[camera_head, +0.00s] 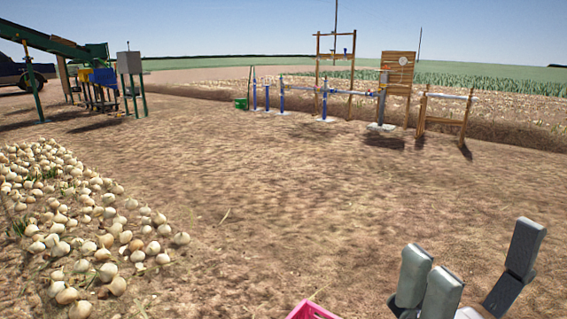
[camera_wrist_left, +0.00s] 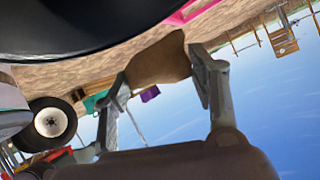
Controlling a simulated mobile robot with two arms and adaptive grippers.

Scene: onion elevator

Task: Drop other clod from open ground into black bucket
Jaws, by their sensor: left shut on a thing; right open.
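A brown clod (camera_wrist_left: 160,57) is held between the two fingers of my left gripper (camera_wrist_left: 158,66) in the left wrist view. A large black curved surface (camera_wrist_left: 80,25) fills the upper left of that tilted view, close to the clod; it looks like the black bucket, but only part shows and its opening is hidden. I cannot tell whether the clod is over it. My left gripper is outside the head view. My right gripper (camera_head: 475,272) is open and empty at the lower right of the head view.
A pink crate (camera_head: 313,311) edges in at the bottom of the head view; pink also shows in the left wrist view (camera_wrist_left: 185,12). Many onions (camera_head: 75,215) lie at left. A green elevator (camera_head: 50,42) and wooden frames (camera_head: 397,75) stand far back. The middle ground is clear.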

